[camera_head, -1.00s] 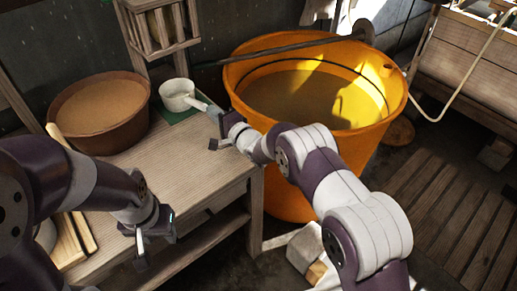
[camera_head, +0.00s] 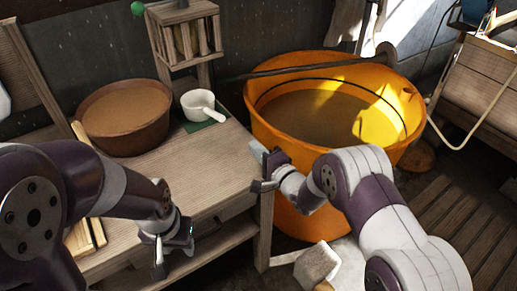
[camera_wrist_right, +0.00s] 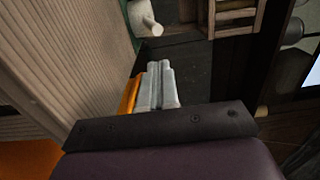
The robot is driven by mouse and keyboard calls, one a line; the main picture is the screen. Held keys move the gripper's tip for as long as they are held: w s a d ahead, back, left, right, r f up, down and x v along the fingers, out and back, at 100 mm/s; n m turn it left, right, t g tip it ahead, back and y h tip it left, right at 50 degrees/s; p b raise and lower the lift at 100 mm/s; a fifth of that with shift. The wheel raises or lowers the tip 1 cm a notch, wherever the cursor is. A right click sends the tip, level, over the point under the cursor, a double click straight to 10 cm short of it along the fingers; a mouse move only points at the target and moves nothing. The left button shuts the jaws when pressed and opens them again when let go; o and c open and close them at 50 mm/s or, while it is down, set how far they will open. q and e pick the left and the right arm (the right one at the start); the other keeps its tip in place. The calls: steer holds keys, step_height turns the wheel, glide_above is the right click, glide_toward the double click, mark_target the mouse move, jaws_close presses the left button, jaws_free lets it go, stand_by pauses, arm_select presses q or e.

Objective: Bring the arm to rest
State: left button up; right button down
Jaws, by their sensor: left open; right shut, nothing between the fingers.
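My right gripper (camera_head: 261,166) is beside the front right edge of the wooden table, just in front of the orange tub. It is empty, and its pale fingers (camera_wrist_right: 158,86) lie together in the right wrist view. My left gripper (camera_head: 173,254) is open and empty, low at the table's front edge. A white ladle (camera_head: 198,103) stands on a green mat (camera_head: 197,127) at the table's back right corner, apart from both grippers. Part of the ladle also shows at the top of the right wrist view (camera_wrist_right: 143,17).
A large orange tub (camera_head: 300,220) of liquid stands right of the table (camera_head: 200,165). A brown basin (camera_head: 125,140) sits at the table's back left. A slatted wooden box (camera_head: 185,35) stands behind. A pale block (camera_head: 317,262) lies low near my right arm.

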steer(key=shift+s+d, duration=0.1)
steer(key=s+d+r+n+g+h+p, duration=0.1)
steer(key=d+r+n+g+h+p, duration=0.15)
steer(key=d+h, duration=0.2)
steer(key=s+d+r+n+g+h+p, duration=0.1)
steer(key=s+d+r+h+p, duration=0.1)
steer(key=d+r+h+p, duration=0.3)
steer(key=s+d+r+n+g+p, duration=0.1)
steer(key=s+d+n+g, duration=0.2)
steer(key=s, duration=1)
steer(key=s+d+r+n+g+h+p, duration=0.1)
steer(key=s+d+n+g, duration=0.3)
steer(key=s, duration=0.8)
steer(key=d+g, duration=0.2)
steer(key=d, duration=0.1)
steer(key=shift+s+d+p, duration=0.35)
steer(key=shift+s, duration=0.05)
steer(key=shift+r+h, duration=0.1)
steer(key=shift+h, duration=0.15)
